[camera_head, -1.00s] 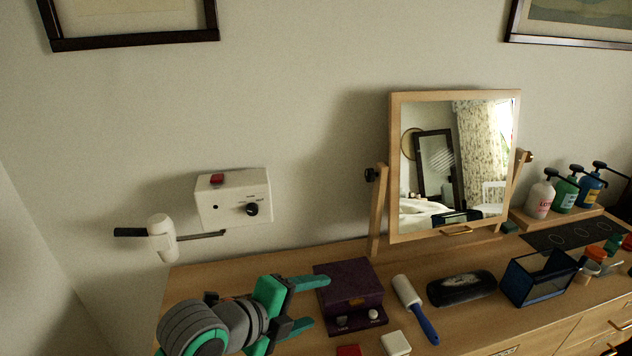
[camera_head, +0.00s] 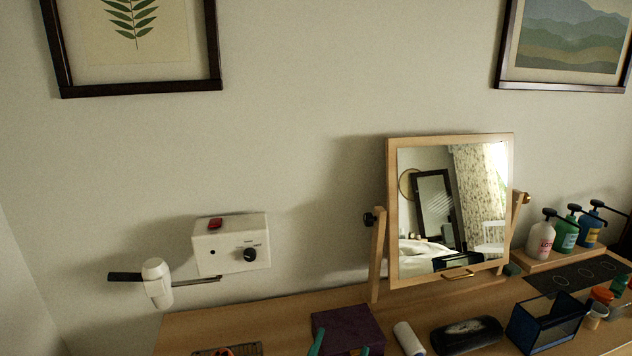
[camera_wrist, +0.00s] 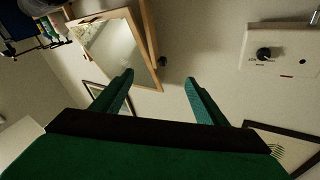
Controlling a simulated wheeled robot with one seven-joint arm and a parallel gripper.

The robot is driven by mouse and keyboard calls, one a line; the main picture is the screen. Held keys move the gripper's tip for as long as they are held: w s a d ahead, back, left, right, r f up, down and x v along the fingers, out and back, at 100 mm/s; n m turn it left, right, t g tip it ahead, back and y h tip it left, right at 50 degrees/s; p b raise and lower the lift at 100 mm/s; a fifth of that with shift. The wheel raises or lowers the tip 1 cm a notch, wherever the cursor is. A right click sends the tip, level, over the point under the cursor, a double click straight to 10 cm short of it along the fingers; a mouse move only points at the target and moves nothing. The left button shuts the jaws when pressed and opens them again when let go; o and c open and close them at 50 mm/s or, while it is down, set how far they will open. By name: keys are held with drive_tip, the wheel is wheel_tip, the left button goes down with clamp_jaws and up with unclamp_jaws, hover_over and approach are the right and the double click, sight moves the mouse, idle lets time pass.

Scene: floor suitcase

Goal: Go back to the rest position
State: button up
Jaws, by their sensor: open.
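My gripper (camera_head: 340,342) shows only as two green fingertips at the bottom edge of the head view, in front of the purple box (camera_head: 346,326). In the wrist view my gripper (camera_wrist: 160,84) has its two green fingers spread wide apart with nothing between them. Behind the fingers is bare wall, with the mirror (camera_wrist: 108,52) to the left and the white wall box (camera_wrist: 284,50) at the upper right. The rest of my arm is out of the head view.
The wooden dresser top (camera_head: 290,308) runs along the bottom. On it are a tilting mirror (camera_head: 450,212), a lint roller (camera_head: 409,338), a black case (camera_head: 466,335), a blue bin (camera_head: 545,322) and pump bottles (camera_head: 565,232). A hair dryer (camera_head: 157,283) hangs at the wall box (camera_head: 231,244).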

drive_tip(key=s+a+f+n+g+y, duration=0.15)
drive_tip(key=s+f+n+y, duration=0.55)
drive_tip(key=s+f, duration=0.95)
drive_tip(key=s+a+f+g, duration=0.1)
drive_tip(key=s+f, duration=0.1)
drive_tip(key=s, duration=0.7)
drive_tip(key=s+a+f+g+h, duration=0.1)
drive_tip(key=s+a+f, duration=0.1)
drive_tip(key=s, duration=0.8)
drive_tip(key=shift+s, duration=0.2)
